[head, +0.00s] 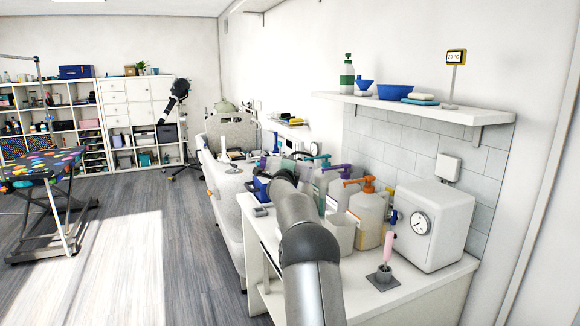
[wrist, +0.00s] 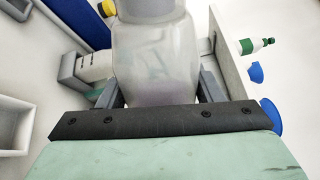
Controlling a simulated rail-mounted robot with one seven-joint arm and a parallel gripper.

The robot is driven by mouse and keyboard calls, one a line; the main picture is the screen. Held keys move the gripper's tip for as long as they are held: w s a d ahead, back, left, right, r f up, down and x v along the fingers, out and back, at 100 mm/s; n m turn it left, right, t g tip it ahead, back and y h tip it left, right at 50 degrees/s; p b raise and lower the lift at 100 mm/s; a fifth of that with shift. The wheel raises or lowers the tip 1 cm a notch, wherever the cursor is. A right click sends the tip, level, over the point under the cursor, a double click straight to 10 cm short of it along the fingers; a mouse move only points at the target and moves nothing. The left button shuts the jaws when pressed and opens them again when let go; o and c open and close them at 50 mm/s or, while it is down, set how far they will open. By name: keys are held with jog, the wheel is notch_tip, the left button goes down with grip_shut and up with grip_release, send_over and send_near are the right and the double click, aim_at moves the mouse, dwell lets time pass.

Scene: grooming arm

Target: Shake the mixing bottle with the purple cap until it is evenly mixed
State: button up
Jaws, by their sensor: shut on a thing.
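In the wrist view, a translucent, pale bottle (wrist: 155,65) stands between the two fingers of my gripper (wrist: 162,84). The fingers are shut on its sides. A faint purple tint shows in its lower part, so the contents look uneven in colour. Its cap is not clear in the wrist view. In the head view my arm hides most of the gripper, and a small purple patch shows just beyond the arm's end; I cannot tell if it is the cap.
Several pump bottles, one with an orange pump (head: 368,211), stand on the counter near my arm. A white box with a dial (head: 430,226) and a pink-handled tool in a stand (head: 385,262) are at right. A wall shelf (head: 415,107) holds a blue bowl (head: 396,91).

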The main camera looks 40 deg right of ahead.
jog(key=shift+m, duration=0.6)
jog(key=shift+r, duration=0.1)
jog(key=m, duration=0.3)
jog(key=shift+s+d+m+y, duration=0.1)
jog(key=shift+m+y, duration=0.2)
jog(key=shift+m, duration=0.1)
jog(key=shift+m+y, duration=0.3)
jog(key=shift+m, duration=0.5)
jog(key=m, duration=0.2)
jog(key=shift+d+r+m, duration=0.1)
jog(key=shift+m, duration=0.3)
jog(key=shift+m+y, duration=0.5)
jog(key=shift+m, duration=0.6)
